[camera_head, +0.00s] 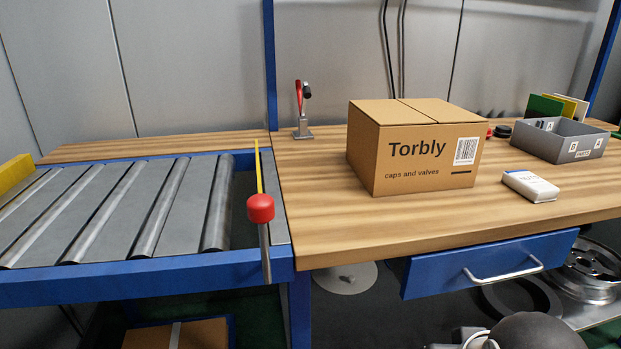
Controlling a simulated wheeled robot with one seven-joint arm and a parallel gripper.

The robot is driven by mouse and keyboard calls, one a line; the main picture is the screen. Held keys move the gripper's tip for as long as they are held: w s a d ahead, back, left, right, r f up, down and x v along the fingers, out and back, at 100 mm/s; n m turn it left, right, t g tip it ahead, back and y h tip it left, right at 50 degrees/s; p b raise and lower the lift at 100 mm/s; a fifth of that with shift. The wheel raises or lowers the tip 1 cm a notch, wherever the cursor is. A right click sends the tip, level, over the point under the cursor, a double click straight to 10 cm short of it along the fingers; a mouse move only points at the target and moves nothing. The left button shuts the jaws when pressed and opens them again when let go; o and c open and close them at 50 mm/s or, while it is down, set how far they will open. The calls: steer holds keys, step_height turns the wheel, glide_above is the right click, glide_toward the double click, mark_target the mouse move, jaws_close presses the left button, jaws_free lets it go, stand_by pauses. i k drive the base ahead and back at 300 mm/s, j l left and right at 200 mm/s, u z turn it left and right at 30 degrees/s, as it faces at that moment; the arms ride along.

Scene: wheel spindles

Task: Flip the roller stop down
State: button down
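The roller stop stands at the right end of the roller conveyor (150,212), beside the wooden bench. It shows as a thin yellow bar (259,170), seen almost edge-on and standing above the rollers. At the front, a metal lever (265,250) with a red knob (261,207) stands upright against the blue frame, knob at the top. The knob hides the near end of the bar. My gripper's fingers are not in view. A dark rounded part and grey metal pieces, perhaps of my arm, show at the bottom edge, right of centre, well apart from the lever.
A cardboard box marked Torbly (420,180) stands on the bench (330,225). A red-handled clamp (301,110), a white packet (530,186) and a grey bin (556,142) are also there. A blue drawer (450,272) hangs below. The space above the rollers is clear.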

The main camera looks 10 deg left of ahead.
mark_target(260, 207)
steer(key=j+u, duration=0.15)
steer(key=u, duration=0.9)
